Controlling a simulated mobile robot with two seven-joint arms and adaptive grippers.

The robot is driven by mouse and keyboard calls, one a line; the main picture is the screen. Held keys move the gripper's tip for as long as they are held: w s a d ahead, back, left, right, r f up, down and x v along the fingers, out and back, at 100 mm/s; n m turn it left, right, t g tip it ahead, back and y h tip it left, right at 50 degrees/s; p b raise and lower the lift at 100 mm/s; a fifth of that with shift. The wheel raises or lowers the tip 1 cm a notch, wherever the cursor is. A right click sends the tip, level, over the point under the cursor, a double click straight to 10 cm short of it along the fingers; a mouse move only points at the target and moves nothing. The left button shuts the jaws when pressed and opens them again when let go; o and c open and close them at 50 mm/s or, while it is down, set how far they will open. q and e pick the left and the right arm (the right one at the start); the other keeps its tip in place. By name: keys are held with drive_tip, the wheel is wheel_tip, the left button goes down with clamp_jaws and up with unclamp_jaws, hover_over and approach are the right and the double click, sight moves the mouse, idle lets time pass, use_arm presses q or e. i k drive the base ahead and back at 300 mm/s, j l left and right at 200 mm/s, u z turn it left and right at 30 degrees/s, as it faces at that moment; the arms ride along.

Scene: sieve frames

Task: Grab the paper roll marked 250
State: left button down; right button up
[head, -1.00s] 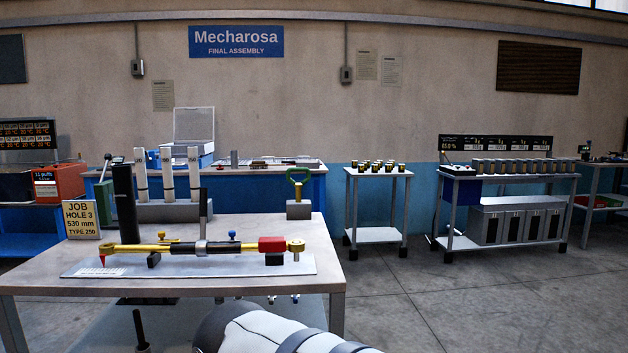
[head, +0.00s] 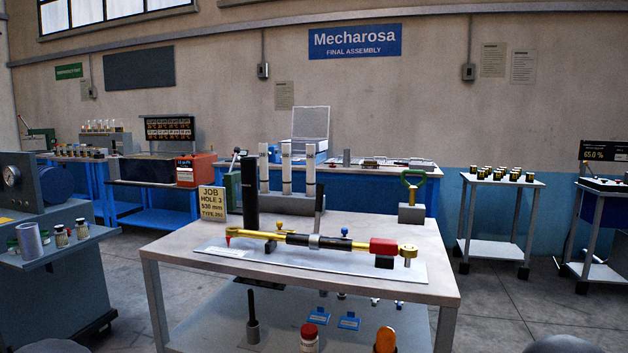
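Three white paper rolls stand upright in a grey stand (head: 333,207) behind the front table: a left roll (head: 263,168), a middle roll (head: 286,168) and a right roll (head: 310,170). Each has a dark band. The number markings are too small to read now, so I cannot tell which is 250. The yellow job card (head: 213,202) reads hole 3, 530 mm, type 250. Neither of my grippers shows.
The front table (head: 425,255) carries a long yellow and black tool (head: 320,242) on a plate, and jars on its lower shelf. A grey machine (head: 55,270) stands at left. A small table (head: 500,181) with several small cans is at right. Open floor lies between them.

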sight(310, 148)
drive_tip(key=i+l, duration=0.2)
drive_tip(key=l, duration=0.35)
drive_tip(key=i+l+u, duration=0.1)
drive_tip(key=l, duration=0.4)
drive_tip(key=i+l, duration=0.3)
drive_tip(key=l, duration=0.25)
drive_tip(key=i+l, duration=0.15)
drive_tip(key=l, duration=0.4)
drive_tip(key=i+l+u, duration=0.1)
drive_tip(key=l, duration=0.4)
drive_tip(key=i+l, duration=0.25)
drive_tip(key=l, duration=0.3)
drive_tip(key=i+l, duration=0.15)
drive_tip(key=l, duration=0.4)
drive_tip(key=i+l+u, duration=0.1)
drive_tip(key=l, duration=0.5)
drive_tip(key=i, duration=0.05)
